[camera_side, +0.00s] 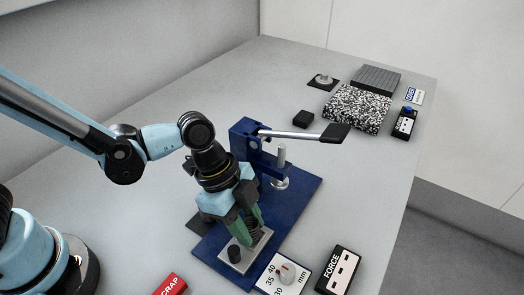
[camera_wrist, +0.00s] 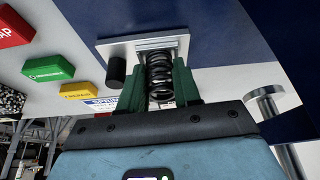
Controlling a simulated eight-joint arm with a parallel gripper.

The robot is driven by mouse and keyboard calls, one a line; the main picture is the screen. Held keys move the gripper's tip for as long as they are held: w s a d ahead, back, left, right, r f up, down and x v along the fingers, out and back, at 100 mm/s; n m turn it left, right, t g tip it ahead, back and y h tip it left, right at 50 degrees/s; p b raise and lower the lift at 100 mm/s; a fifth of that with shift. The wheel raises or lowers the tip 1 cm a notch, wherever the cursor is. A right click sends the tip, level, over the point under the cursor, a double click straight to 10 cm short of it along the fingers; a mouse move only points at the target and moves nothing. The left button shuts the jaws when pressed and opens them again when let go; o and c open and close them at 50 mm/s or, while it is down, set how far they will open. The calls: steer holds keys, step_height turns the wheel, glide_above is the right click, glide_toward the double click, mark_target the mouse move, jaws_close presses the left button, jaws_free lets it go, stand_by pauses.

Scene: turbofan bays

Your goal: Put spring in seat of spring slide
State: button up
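A dark coil spring (camera_side: 253,228) stands between the green fingers of my gripper (camera_side: 246,225). In the wrist view the spring (camera_wrist: 159,78) fills the gap between both fingertips, and my gripper (camera_wrist: 160,82) looks shut on it. The spring slide is a silver plate (camera_side: 259,243) with a black knob (camera_side: 234,254), on the blue base (camera_side: 304,187) of a lever press. In the wrist view the plate (camera_wrist: 122,48) lies beyond the spring's far end, with the black knob (camera_wrist: 115,71) left of the fingers. The seat is hidden, and I cannot tell whether the spring touches it.
The press lever (camera_side: 290,134) and a steel post (camera_side: 281,155) stand behind my gripper. A dial plate (camera_side: 273,284) and the FORCE box (camera_side: 338,270) are at the front right. A red SCRAP block (camera_side: 170,286) is at the front. A speckled block (camera_side: 358,109) lies at the back right.

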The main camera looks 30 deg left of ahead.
steer(key=o, duration=0.3)
steer(key=shift+s+f, duration=0.1)
steer(key=shift+f, duration=0.2)
steer(key=shift+o, duration=0.2)
steer(key=shift+d+r, duration=0.1)
steer(key=shift+r, duration=0.25)
steer(key=v, duration=1.2)
steer(key=a+n+t+y, duration=0.1)
steer(key=a+n+t, duration=0.1)
steer(key=a+n, duration=0.3)
steer(key=w+a+n+t+y, duration=0.1)
steer(key=a+n+t+y, duration=0.1)
steer(key=a+n, duration=0.4)
steer(key=w+a+n+t+y, duration=0.1)
steer(key=a+n+t, duration=0.1)
steer(key=a+n, duration=0.4)
steer(key=shift+w+a+f+t+y, duration=0.1)
steer(key=shift+w+a+t+y, duration=0.1)
steer(key=shift+a, duration=0.25)
steer(key=shift+w+a+f+t+y, duration=0.1)
steer(key=shift+a+t, duration=0.1)
steer(key=shift+a, duration=0.25)
